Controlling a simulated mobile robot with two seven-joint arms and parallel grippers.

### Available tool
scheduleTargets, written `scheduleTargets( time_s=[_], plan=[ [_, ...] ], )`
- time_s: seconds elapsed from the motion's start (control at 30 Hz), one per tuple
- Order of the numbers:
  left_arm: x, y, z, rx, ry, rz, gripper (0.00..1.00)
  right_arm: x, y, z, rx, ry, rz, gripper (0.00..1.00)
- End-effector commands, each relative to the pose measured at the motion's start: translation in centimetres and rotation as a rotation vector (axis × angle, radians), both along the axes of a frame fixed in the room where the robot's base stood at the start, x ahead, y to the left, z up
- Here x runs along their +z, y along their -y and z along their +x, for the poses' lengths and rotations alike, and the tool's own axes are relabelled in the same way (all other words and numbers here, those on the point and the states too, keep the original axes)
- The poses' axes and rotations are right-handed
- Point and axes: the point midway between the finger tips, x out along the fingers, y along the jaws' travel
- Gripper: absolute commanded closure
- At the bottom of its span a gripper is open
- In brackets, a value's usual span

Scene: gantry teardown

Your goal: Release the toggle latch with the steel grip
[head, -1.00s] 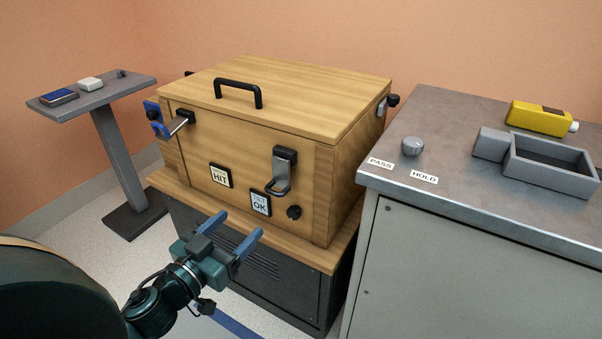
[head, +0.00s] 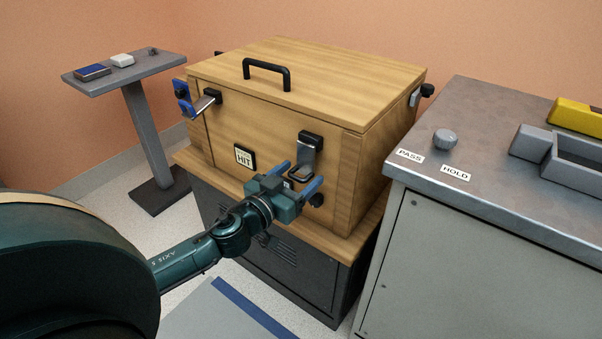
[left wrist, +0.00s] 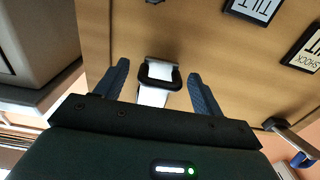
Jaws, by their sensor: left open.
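The toggle latch (head: 307,152) is on the front of the wooden crate, toward its right side. It has a black mount on top and a steel grip hanging down. In the left wrist view the pale steel grip (left wrist: 153,97) and a black loop lie between my two blue fingers. My left gripper (head: 298,176) is open, with its fingers on either side of the latch's lower end; I see no clear contact. The gripper body hides part of the crate front. My right gripper is not in view.
The wooden crate (head: 225,118) has another latch (head: 205,103) at its left front and a dark knob (head: 317,200) close to my right-hand finger. A metal bench (head: 490,185) stands right; a small stand (head: 140,75) is left.

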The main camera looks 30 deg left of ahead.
Motion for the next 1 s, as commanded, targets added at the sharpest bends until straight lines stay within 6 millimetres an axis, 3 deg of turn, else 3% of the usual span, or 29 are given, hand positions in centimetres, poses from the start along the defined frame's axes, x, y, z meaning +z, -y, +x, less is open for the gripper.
scheduleTargets(
  time_s=[0.2,0.5,1.0],
  plan=[
    [0.01,0.05,1.39,0.001,0.000,0.002,0.32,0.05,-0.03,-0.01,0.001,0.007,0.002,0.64],
    [0.00,0.09,1.52,0.001,-0.001,0.001,0.32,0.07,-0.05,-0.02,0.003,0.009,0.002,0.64],
    [0.00,0.09,1.50,0.001,0.000,0.001,0.72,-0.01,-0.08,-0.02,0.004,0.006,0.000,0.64]
  ],
)
